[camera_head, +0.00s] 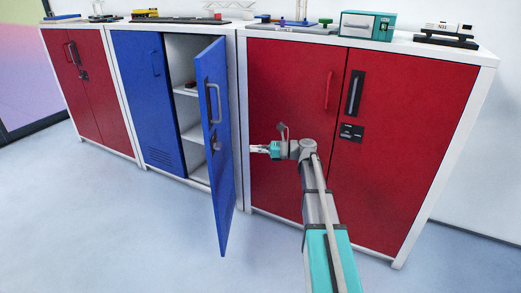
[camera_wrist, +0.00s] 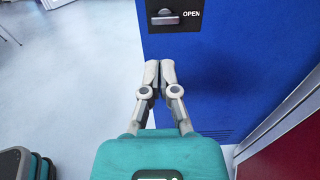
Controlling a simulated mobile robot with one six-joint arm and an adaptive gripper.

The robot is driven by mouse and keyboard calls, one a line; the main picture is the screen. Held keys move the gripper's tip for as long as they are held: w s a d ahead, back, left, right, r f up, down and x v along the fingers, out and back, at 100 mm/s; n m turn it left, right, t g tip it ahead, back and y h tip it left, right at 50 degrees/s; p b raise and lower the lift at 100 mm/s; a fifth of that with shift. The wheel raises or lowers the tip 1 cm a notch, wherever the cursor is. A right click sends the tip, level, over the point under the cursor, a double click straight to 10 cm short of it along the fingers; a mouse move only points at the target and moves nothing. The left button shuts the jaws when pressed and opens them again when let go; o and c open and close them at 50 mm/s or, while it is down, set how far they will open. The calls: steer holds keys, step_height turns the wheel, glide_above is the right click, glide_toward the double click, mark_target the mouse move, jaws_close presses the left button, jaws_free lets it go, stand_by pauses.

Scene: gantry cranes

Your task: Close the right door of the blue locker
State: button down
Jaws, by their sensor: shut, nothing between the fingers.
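The blue locker (camera_head: 135,80) stands in the middle of the row. Its left door (camera_head: 150,110) is shut. Its right door (camera_head: 222,170) stands wide open, swung out into the room, with a grey bar handle (camera_head: 213,103) and a latch (camera_head: 215,142) on its outer face. The latch, marked OPEN, also shows in the wrist view (camera_wrist: 175,15). My gripper (camera_head: 252,149) is to the right of the open door, on its outer-face side. In the wrist view my gripper's fingers (camera_wrist: 160,68) are together and empty, pointing toward the door's face; I cannot tell whether they touch it.
A large red cabinet (camera_head: 285,180) stands right of the blue locker, close behind my arm. Another red cabinet (camera_head: 90,100) is at the left. White shelves (camera_head: 197,133) show inside the locker. The floor (camera_head: 140,230) in front is clear.

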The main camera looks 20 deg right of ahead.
steer(key=x, duration=1)
steer(key=shift+a, duration=0.15)
steer(key=shift+w, duration=0.1)
